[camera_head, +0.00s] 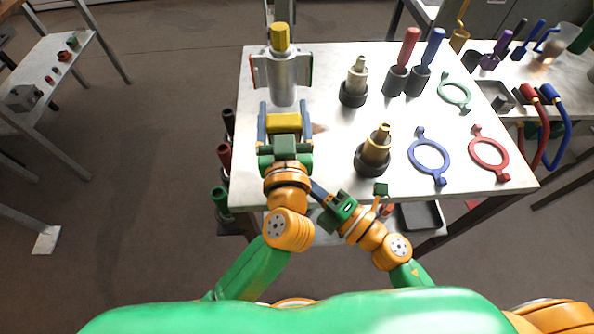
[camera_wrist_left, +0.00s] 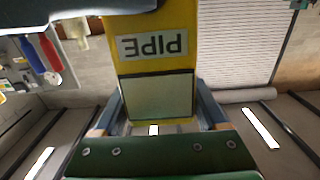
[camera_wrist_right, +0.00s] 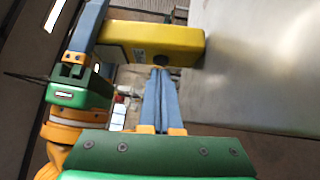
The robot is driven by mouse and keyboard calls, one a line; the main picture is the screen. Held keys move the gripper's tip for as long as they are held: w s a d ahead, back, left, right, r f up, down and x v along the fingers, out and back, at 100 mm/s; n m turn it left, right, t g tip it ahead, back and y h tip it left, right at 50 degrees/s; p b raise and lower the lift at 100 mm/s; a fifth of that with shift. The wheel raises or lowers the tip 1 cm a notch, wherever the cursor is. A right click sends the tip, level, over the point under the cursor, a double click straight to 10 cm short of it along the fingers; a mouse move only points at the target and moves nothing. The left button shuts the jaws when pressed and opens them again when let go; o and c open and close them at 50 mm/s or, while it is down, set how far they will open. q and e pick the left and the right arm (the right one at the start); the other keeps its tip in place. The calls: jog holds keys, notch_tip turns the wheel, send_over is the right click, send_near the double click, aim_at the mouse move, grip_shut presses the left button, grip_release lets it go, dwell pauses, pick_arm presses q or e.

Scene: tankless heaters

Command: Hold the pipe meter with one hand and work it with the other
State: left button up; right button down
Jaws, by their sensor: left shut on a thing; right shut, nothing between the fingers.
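The pipe meter (camera_head: 283,124) is a yellow box held over the left part of the table's front. In the left wrist view the meter (camera_wrist_left: 157,50) shows the word PIPE, upside down, and a blank greenish screen. My left gripper (camera_head: 284,118) is shut on its two sides. My right gripper (camera_head: 319,189) is shut and empty, below and right of the left gripper. In the right wrist view the meter (camera_wrist_right: 150,40) lies just beyond my shut right fingertips (camera_wrist_right: 159,72), near a dark round spot on its face. I cannot tell whether they touch.
A grey cylinder with a yellow top (camera_head: 283,75) stands behind the meter. The white table (camera_head: 330,140) also holds dark-based brass fittings (camera_head: 374,150), red and blue handled tools (camera_head: 409,50), and green, blue and red rings (camera_head: 429,155). A side table (camera_head: 45,75) stands far left.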

jog(key=shift+w, duration=0.2)
jog(key=shift+w, duration=0.1)
jog(key=shift+w+r, duration=0.1)
jog(key=shift+w, duration=0.75)
jog(key=s, duration=0.4)
jog(key=shift+s+f, duration=0.1)
jog(key=shift+f, duration=0.2)
jog(key=v, duration=1)
